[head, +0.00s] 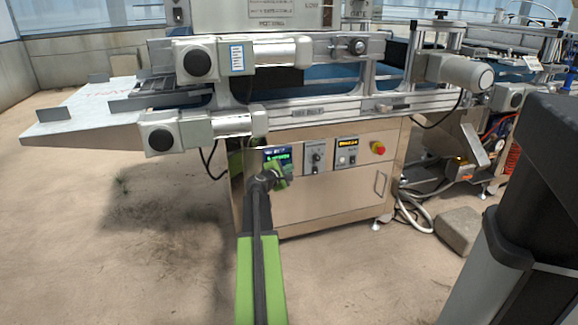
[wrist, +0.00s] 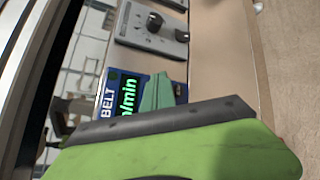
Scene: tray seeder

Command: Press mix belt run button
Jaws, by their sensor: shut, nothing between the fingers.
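The mix belt run button cannot be picked out by its label in either view. A dark display (head: 284,153) with green digits is on the front of the steel cabinet (head: 320,198). The same display (wrist: 112,101) reads "BELT" and "m/min" in the wrist view. My gripper (head: 277,176) is shut and empty, in front of the display's lower part. In the wrist view my gripper (wrist: 158,92) covers part of the display; contact cannot be told. A grey panel with dark knobs (head: 316,157) sits just right of the display.
Farther right are a panel with a yellow-lit display (head: 347,152) and a red emergency knob (head: 378,147) on a yellow base. The conveyor frame (head: 300,113) and a motor housing (head: 160,137) overhang the cabinet. The floor at front left is open.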

